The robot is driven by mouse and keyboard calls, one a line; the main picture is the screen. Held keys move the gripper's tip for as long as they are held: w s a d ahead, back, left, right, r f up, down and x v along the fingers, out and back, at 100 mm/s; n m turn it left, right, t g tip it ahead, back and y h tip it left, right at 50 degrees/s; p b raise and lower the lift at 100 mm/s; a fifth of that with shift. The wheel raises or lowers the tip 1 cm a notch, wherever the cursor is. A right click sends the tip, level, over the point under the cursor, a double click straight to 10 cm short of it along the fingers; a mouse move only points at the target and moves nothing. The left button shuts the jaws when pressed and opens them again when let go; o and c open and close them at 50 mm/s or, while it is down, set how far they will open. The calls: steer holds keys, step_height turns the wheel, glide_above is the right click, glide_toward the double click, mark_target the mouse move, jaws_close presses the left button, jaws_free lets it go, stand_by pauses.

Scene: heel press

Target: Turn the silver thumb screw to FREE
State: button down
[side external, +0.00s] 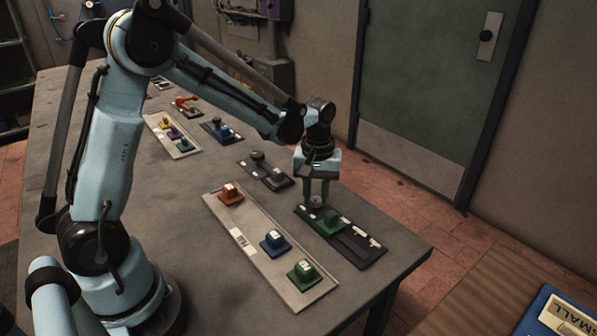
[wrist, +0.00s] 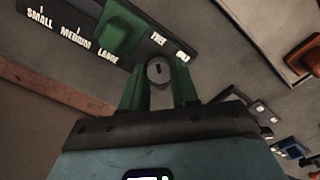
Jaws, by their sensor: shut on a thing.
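The silver thumb screw (wrist: 160,73) is a round grey knob with a short dark mark on its top. It sits on a black plate (wrist: 70,45) printed SMALL, MEDIUM, LARGE, FREE and a partly hidden word ending in OLD. My gripper (wrist: 158,78) has its two green fingers on either side of the screw, shut on it. In the side external view my gripper (side external: 317,200) points straight down at the back left end of the black plate (side external: 372,262). A green block (wrist: 121,27) stands on the plate beside the screw. Which word the mark points to is unclear.
A pale tray (side external: 282,284) with orange, blue and green blocks lies left of the plate. A smaller dark fixture (side external: 265,172) stands behind it. More trays and parts are further back. The table's right edge is close to the plate.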

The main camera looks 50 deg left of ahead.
mark_target(314, 201)
steer(key=c, duration=0.8)
jaws_free()
steer(key=shift+c, duration=0.2)
step_height(314, 201, up, 12)
steer(key=s+d+f+m+t, duration=0.1)
steer(key=s+d+m+t, duration=0.2)
steer(key=s+m+t, duration=0.4)
steer(key=s+m, duration=0.2)
steer(key=s, duration=0.3)
steer(key=shift+d+f, duration=0.15)
steer(key=shift+f, duration=0.15)
